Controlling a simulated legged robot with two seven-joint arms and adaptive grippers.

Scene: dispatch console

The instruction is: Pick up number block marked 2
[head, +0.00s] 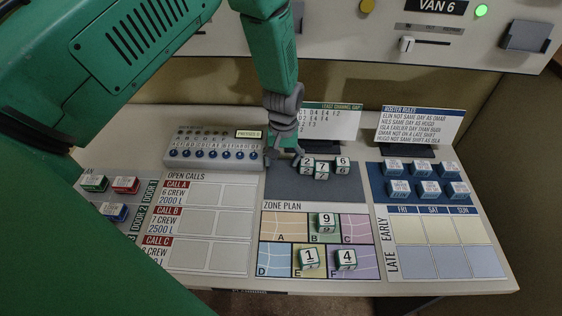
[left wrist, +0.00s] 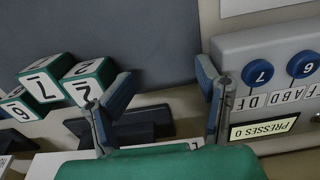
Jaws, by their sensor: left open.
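The number block marked 2 (head: 307,167) is a white and green cube at the left end of a short row on the dark grey pad (head: 285,185). In the left wrist view the 2 block (left wrist: 86,82) shows its numeral upside down, beside the left-hand finger, which partly overlaps it. My left gripper (head: 284,152) points down at the pad's back left, just left of the 2 block. In the left wrist view its jaws (left wrist: 160,98) are apart with no block between them. My right gripper is not in view.
Blocks 7 (head: 322,168) and 6 (head: 343,164) stand right of the 2 block. Blocks 9 (head: 326,222), 1 (head: 309,259) and 4 (head: 346,259) are on the zone plan. A button box (head: 215,158) stands close left, and a sign (head: 335,122) stands behind.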

